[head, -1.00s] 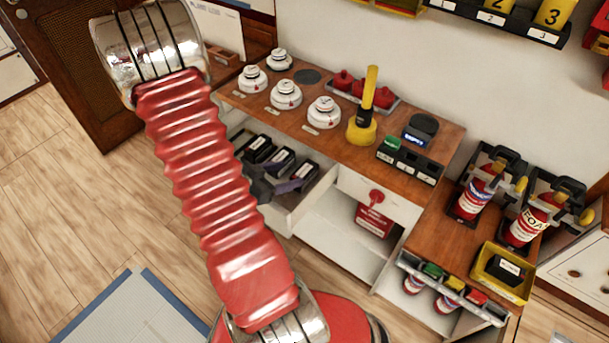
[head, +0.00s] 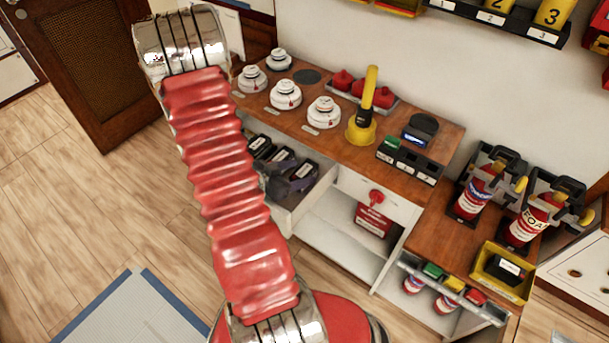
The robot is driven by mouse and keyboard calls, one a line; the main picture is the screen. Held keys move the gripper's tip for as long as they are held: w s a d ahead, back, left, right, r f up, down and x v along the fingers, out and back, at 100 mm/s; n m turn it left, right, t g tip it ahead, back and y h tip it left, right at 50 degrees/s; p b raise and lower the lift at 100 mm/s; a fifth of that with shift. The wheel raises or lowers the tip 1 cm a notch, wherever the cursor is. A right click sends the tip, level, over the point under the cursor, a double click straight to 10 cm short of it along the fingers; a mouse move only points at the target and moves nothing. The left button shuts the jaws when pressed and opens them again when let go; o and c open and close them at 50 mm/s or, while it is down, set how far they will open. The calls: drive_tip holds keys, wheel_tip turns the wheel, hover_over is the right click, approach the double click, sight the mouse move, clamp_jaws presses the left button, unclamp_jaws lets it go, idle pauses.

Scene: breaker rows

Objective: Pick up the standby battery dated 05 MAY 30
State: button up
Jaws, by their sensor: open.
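Several black batteries with white labels stand in a row in the open white drawer (head: 292,216) under the wooden counter. The left one (head: 261,144) and the middle one (head: 283,153) show their labels. The right one (head: 304,170) is partly covered by my gripper. The dates are too small to read, so I cannot tell which is 05 MAY 30. My gripper (head: 292,174) is open, with its grey-purple fingers at the right battery. I cannot tell whether they touch it. My red arm hides the drawer's left part.
The counter (head: 340,152) above the drawer holds white detectors (head: 286,95), a yellow-and-black torch (head: 363,122) and a black charger (head: 408,160). Extinguishers (head: 472,194) stand to the right. A yellow tray (head: 523,287) holds a dark labelled block.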

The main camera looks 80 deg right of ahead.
drive_tip(key=shift+s+d+f, duration=0.1)
drive_tip(key=shift+d, duration=0.1)
drive_tip(key=shift+c, duration=0.4)
clamp_jaws()
idle(0.6)
